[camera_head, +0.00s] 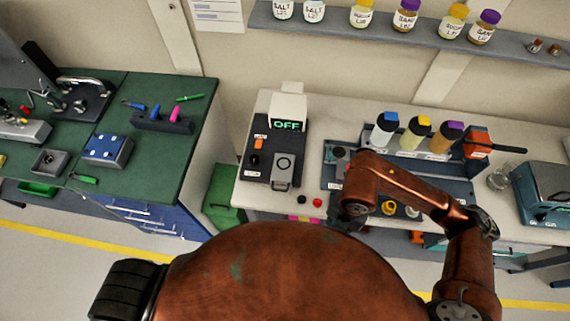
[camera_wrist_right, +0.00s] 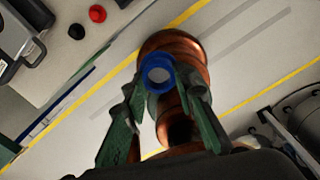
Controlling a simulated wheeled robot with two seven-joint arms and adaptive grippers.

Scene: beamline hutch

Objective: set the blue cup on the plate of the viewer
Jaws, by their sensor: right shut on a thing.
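The blue cup (camera_wrist_right: 158,73) shows in the right wrist view as a blue ring with a pale middle, between the green fingers of my right gripper (camera_wrist_right: 166,86). The gripper is shut on it, over the floor side of the bench edge. In the head view my right arm's links hide the gripper and cup. The viewer (camera_head: 258,151) is a dark box on the pale bench, left of my right arm, with a display reading OFF. Its grey plate (camera_head: 283,169) bears a round mark and looks empty. My left gripper is not in view.
A red button (camera_head: 317,203) and a black button (camera_head: 303,199) sit at the bench front beside the viewer. A rack of bottles (camera_head: 411,140) stands right of it. A yellow cup (camera_head: 389,207) and a white cup (camera_head: 412,211) show under my right arm.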

